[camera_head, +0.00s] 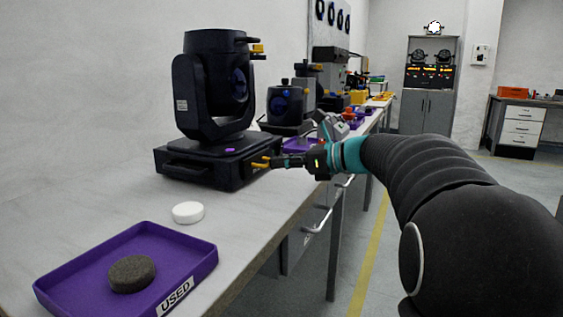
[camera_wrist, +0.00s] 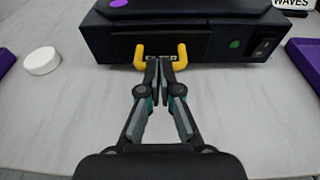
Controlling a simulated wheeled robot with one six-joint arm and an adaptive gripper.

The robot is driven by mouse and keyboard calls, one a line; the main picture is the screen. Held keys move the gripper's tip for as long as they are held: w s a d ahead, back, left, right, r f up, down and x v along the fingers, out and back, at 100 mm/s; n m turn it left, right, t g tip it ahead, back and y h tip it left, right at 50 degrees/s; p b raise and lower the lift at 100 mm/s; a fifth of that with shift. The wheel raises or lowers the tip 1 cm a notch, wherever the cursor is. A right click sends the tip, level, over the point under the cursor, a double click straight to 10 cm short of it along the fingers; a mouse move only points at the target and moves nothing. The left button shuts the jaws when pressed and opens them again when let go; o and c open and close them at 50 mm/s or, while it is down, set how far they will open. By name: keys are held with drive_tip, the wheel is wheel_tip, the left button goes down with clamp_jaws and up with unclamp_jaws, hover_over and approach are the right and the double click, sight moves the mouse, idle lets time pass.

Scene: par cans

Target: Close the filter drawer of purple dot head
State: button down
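The purple dot head (camera_head: 202,88) is a dark moving-head light on the bench, with a purple dot on its base (camera_head: 188,166). The wrist view shows the base's front, with the dark filter drawer (camera_wrist: 118,47) and its yellow handle (camera_wrist: 183,52). The drawer front seems to stand slightly proud of the base; how far is hard to tell. My gripper (camera_wrist: 160,62) has its fingers together at the middle of the handle and hides part of its bar. I cannot tell whether they touch it. In the head view my gripper (camera_head: 274,161) is at the handle (camera_head: 261,162).
A white puck (camera_head: 188,212) lies in front of the head. A purple tray (camera_head: 190,247) marked USED holds a dark round pad (camera_head: 132,273). Another head (camera_head: 286,105) stands farther along the bench. A green dot (camera_wrist: 235,43) and a switch are on the base front.

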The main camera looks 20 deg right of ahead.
drive_tip(key=p+v, duration=0.2)
drive_tip(key=v, duration=1.2)
drive_tip(key=shift+f, duration=0.1)
drive_tip(key=s+f+n+g+h, duration=0.25)
drive_tip(key=s+f+n, duration=0.2)
drive_tip(key=f, duration=0.35)
drive_tip(key=s+f+n+g+h, duration=0.2)
drive_tip(key=s+f+n+h, duration=0.15)
drive_tip(key=f+n, duration=0.4)
drive_tip(key=s+a+f+n+h+p, duration=0.1)
drive_tip(key=s+a+f+n+h, duration=0.1)
drive_tip(key=s+a+n, duration=0.4)
drive_tip(key=s+a+f+n+h+p, duration=0.1)
drive_tip(key=s+a+n+h, duration=0.3)
drive_tip(key=s, duration=0.6)
drive_tip(key=a+f+n, duration=0.1)
drive_tip(key=a+n, duration=0.1)
drive_tip(key=n, duration=0.1)
drive_tip(key=shift+s+a+f+n, duration=0.2)
drive_tip(key=shift+s+a+n, duration=0.1)
drive_tip(key=shift+n, duration=0.1)
drive_tip(key=shift+t, duration=0.25)
